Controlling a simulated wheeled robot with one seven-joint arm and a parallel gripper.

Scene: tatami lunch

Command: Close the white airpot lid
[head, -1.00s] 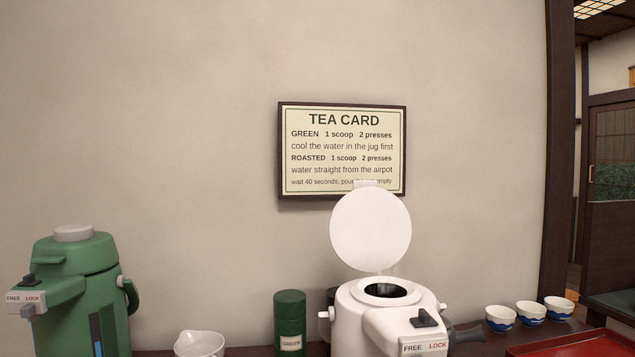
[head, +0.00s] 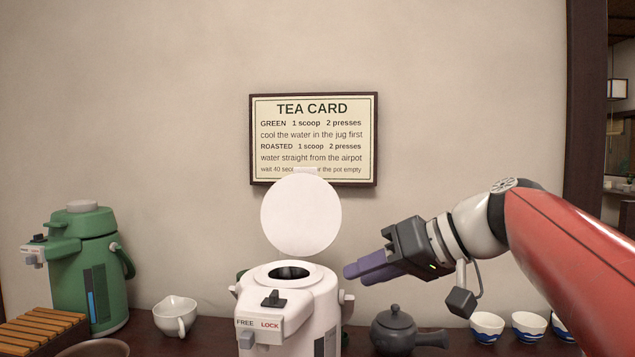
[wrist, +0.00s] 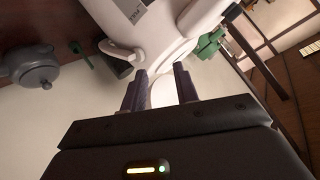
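The white airpot (head: 290,312) stands on the counter, its dark mouth uncovered. Its round white lid (head: 301,214) stands up, open, at the back of the body. The airpot body (wrist: 140,25) shows beyond the fingertips, and a white surface, probably the lid, shows through the gap. I cannot tell whether the fingers touch it.
A green airpot (head: 88,275) stands at the left, with a white jug (head: 176,315) between the two airpots. A dark teapot (head: 395,332) is below my gripper. White-and-blue cups (head: 487,326) stand at the right. A tea card (head: 313,140) hangs on the wall behind.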

